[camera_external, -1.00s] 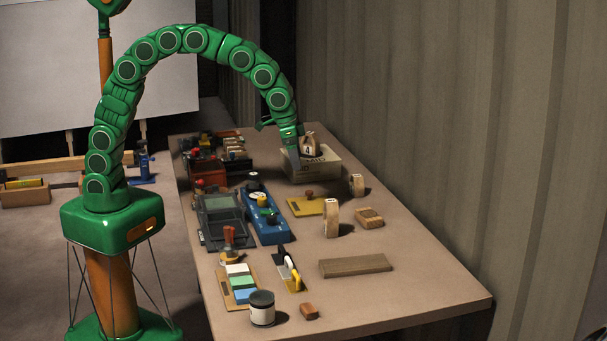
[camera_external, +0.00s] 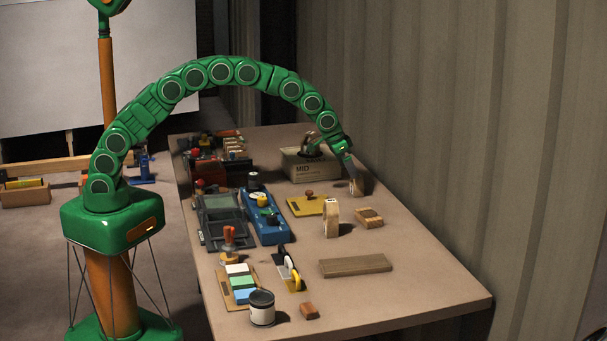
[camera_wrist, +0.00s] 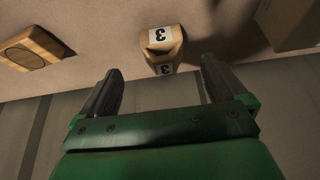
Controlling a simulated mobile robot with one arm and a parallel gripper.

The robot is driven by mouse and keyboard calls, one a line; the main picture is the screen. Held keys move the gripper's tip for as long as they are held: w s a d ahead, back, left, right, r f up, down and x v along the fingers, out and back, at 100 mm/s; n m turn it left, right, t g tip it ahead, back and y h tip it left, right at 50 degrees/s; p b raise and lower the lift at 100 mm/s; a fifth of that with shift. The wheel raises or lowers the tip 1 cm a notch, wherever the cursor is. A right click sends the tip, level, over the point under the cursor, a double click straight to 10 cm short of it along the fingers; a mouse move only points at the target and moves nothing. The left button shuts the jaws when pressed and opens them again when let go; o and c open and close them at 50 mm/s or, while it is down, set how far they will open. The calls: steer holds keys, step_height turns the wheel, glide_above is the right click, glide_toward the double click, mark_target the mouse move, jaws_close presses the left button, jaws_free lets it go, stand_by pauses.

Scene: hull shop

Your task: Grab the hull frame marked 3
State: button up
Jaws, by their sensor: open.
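The hull frame marked 3 (camera_wrist: 163,48) is a small light-wood piece with white labels. In the wrist view it shows ahead of and between the fingertips of my gripper (camera_wrist: 161,70). The fingers stand apart on its left and right, with gaps on both sides. In the external view the frame (camera_external: 356,187) stands on the bench, right of the cardboard box, partly hidden by my gripper (camera_external: 351,176), which reaches down at it. My gripper is open and holds nothing.
The cardboard box (camera_external: 307,168) stands close to the left of my gripper, with an item on top. Another light-wood frame (camera_external: 331,218) and a wooden block (camera_external: 369,218) stand nearer. The corrugated wall (camera_external: 430,110) rises behind the bench.

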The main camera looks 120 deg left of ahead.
mark_target(355, 183)
steer(key=shift+x, duration=3.95)
steer(key=shift+s+a, duration=0.1)
steer(key=shift+a, duration=0.1)
steer(key=c, duration=1.1)
